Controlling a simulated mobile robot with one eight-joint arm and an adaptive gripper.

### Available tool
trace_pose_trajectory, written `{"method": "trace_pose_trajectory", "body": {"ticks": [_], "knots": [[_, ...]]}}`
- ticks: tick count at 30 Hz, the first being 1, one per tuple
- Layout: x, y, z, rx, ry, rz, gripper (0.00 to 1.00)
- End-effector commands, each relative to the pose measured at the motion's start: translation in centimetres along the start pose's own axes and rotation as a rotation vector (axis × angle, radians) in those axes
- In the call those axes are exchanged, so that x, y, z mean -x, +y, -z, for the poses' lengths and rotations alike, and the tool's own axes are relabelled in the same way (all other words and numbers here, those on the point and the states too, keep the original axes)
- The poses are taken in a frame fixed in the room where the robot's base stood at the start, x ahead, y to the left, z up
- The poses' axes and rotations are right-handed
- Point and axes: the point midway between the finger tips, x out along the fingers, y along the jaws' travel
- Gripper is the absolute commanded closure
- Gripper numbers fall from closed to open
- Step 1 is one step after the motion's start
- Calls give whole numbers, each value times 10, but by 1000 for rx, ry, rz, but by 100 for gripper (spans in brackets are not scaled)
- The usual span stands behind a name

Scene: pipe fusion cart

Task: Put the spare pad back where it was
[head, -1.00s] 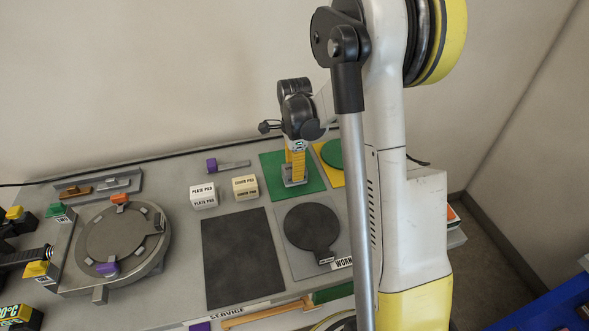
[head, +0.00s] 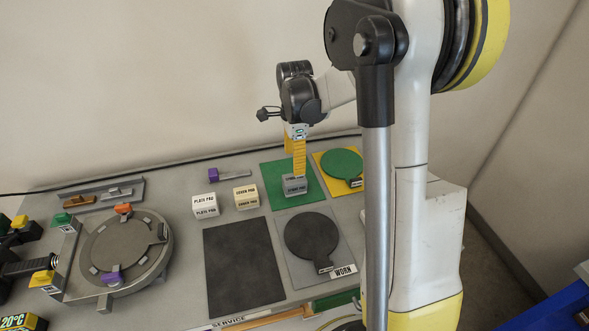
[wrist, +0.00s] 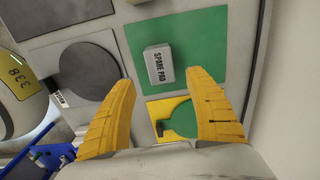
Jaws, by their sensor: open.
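The spare pad is a small grey block (head: 295,186) that rests on the green mat (head: 272,180) at the back of the cart. In the wrist view the block (wrist: 158,66) shows its "SPARE PAD" label and lies on the green mat (wrist: 205,60), near its left side. My gripper (head: 297,168) has yellow fingers and is just above the block, apparently clear of it. In the wrist view my gripper (wrist: 160,78) is open and empty, its fingers spread wide to either side of the block. One finger partly hides the other in the head view.
A white "PLATE PAD" block (head: 205,206) and a cream "COVER PAD" block (head: 246,197) stand left of the green mat. A green paddle (head: 341,162) lies on a yellow mat to the right. A dark paddle (head: 311,238) lies by a "WORN" label. The dark square mat (head: 243,265) is bare.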

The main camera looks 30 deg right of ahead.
Motion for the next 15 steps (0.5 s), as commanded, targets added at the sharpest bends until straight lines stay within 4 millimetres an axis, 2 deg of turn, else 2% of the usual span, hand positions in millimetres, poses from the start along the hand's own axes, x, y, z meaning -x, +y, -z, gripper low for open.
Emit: {"method": "trace_pose_trajectory", "body": {"ticks": [1,3,10,13,15], "knots": [[13,1,0,0,0,0,37],[25,0,0,0,0,0,37],[48,4,-3,32,0,11,37],[66,17,-14,150,3,50,37],[83,34,-26,292,11,97,37]]}}
